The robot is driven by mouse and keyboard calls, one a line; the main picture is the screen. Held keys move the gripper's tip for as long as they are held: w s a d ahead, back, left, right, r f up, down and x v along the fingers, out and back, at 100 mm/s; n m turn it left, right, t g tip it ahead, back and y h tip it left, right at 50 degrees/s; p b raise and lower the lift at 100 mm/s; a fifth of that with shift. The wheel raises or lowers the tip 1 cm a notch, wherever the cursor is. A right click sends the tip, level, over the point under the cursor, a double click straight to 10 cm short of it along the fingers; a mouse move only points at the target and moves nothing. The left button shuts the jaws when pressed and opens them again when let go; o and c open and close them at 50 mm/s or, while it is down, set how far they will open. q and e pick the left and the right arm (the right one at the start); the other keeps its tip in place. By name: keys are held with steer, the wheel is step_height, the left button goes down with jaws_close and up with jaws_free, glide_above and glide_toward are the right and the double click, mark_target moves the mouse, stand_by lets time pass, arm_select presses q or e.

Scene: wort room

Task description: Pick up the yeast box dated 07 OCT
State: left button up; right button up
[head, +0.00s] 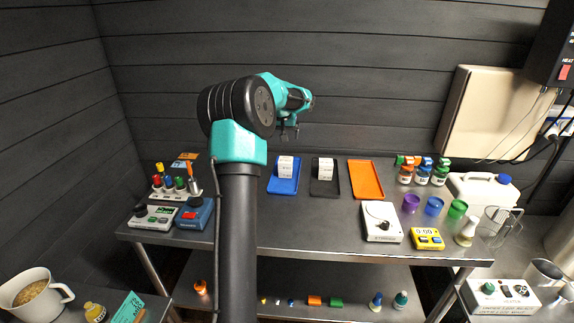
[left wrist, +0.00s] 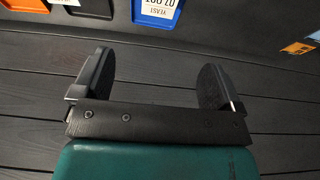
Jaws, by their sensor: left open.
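A white-labelled yeast box (head: 285,167) stands on the blue tray (head: 284,187) at the back of the steel table. In the left wrist view its label (left wrist: 160,6) is upside down, cut by the top edge, and appears to read YEAST 07 OCT. A similar box (head: 325,168) stands on the black tray (head: 325,188) to its right; its date is too small to read. My left gripper (head: 289,134) is above and behind the blue tray, near the wall. Its two fingers (left wrist: 157,62) are apart with nothing between them. My right gripper is not in view.
An empty orange tray (head: 366,180) lies right of the black one. Several capped jars (head: 422,175) and coloured cups (head: 433,206) stand farther right. A white scale (head: 382,222) and yellow timer (head: 427,239) sit at the front. Instruments (head: 193,212) stand left of my arm.

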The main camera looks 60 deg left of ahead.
mark_target(286, 159)
arm_select(q)
steer(key=shift+f, duration=0.15)
steer(key=x, duration=1.2)
steer(key=shift+w, duration=0.1)
steer(key=shift+f, duration=0.1)
steer(key=shift+x, duration=2.5)
steer(key=shift+c, duration=0.4)
steer(key=c, duration=0.9)
steer(key=shift+c, duration=0.2)
